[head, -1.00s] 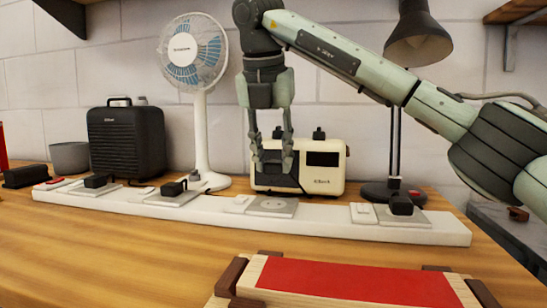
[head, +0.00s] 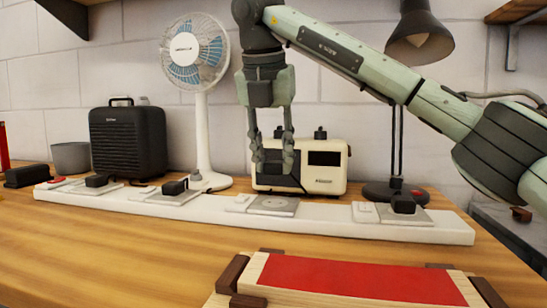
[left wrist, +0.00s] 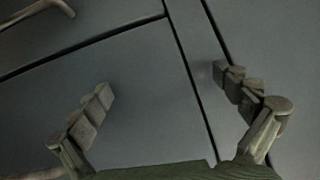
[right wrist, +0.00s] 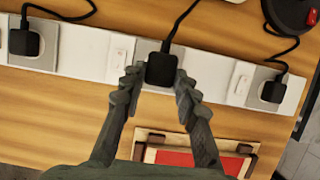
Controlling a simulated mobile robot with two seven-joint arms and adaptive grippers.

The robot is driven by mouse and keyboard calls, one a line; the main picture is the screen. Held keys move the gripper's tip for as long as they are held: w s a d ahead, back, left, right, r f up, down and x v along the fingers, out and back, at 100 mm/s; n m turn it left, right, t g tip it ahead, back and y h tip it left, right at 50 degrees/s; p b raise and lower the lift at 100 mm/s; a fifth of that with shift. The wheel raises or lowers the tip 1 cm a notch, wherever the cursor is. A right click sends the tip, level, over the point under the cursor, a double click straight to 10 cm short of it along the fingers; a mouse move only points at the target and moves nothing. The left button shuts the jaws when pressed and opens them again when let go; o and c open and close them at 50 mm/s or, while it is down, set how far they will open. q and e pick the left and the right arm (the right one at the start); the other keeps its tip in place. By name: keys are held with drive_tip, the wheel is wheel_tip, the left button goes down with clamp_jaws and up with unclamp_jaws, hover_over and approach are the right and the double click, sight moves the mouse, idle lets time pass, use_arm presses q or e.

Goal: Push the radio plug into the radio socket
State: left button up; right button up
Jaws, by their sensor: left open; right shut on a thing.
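My right gripper (head: 273,162) hangs in front of the cream radio (head: 324,160), above the white power strip. In the right wrist view its fingertips (right wrist: 157,85) are shut on the black radio plug (right wrist: 162,69), with a cable leading away from its far end. The radio socket (head: 273,205) is an empty grey plate on the strip, below the gripper in the head view. In the right wrist view the plug covers the middle of that plate (right wrist: 186,57). The plug appears above the socket and apart from it. My left gripper (left wrist: 163,83) is open and empty before dark panels.
The power strip (head: 330,228) also holds black plugs, including the lamp's (head: 403,203) on the right. A fan (head: 195,60), a black heater (head: 128,140) and a lamp (head: 420,38) stand behind it. A red-topped wooden block (head: 355,280) is in front.

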sight(272, 171)
drive_tip(key=shift+s, duration=0.1)
drive_tip(key=shift+f, duration=0.25)
idle(0.7)
drive_tip(key=shift+f+b, duration=1.2)
drive_tip(key=shift+f, duration=0.5)
drive_tip(key=shift+f, duration=0.15)
idle(0.5)
drive_tip(key=shift+f+b, duration=0.35)
drive_tip(key=shift+f, duration=0.3)
idle(0.9)
drive_tip(key=o, duration=1.2)
drive_tip(key=shift+o, duration=0.2)
drive_tip(key=shift+r, duration=0.15)
